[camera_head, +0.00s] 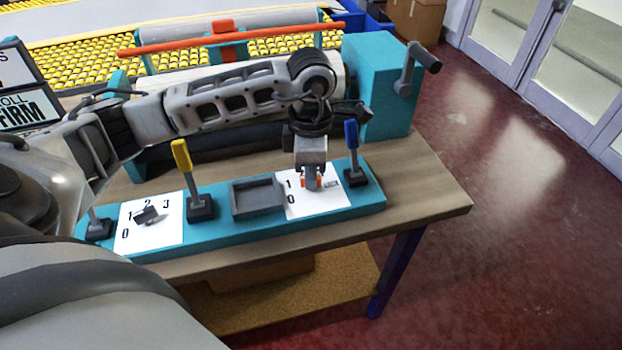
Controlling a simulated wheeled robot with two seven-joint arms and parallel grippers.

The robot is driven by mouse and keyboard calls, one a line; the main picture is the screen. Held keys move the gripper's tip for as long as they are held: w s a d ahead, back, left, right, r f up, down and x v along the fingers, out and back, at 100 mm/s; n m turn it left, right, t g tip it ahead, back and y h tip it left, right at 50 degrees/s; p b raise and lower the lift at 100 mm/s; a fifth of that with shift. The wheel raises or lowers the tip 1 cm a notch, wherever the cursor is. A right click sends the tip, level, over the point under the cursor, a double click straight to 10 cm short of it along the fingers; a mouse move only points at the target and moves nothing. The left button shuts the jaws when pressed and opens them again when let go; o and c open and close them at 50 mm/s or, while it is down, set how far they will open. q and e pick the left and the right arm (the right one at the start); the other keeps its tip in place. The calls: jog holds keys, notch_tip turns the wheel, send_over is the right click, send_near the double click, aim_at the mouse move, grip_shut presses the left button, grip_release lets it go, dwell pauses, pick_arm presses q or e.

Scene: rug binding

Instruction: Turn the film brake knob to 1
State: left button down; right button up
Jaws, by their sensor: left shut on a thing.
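My left gripper (312,184) reaches down from above onto the white dial plate (302,203) marked 0 and 1, at the right part of the teal control panel. Its orange-tipped fingers are shut on a knob there. The fingers hide most of that knob, so its setting cannot be read. A second white plate (137,240), marked 0, 1, 2 and 3, is at the panel's left with a dark knob (148,215) on it, apart from the gripper. No label reading film brake can be made out. My right gripper is not in view.
A blue-handled lever (352,153) stands close right of the gripper. A yellow-handled lever (184,165) and a grey tray (258,198) are to its left. A teal housing with a crank (407,75) stands behind. The wooden table (435,190) is bare at the right.

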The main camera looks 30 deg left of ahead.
pick_arm(q)
jog(key=shift+m+b, duration=0.65)
jog(key=shift+m, duration=0.25)
jog(key=shift+m+b, duration=0.3)
jog(key=shift+m, duration=0.1)
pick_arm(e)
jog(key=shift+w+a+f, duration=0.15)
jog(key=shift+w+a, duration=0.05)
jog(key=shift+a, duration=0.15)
pick_arm(q)
jog(key=shift+r, duration=0.1)
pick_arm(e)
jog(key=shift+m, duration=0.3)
pick_arm(q)
jog(key=c, duration=1.4)
grip_release()
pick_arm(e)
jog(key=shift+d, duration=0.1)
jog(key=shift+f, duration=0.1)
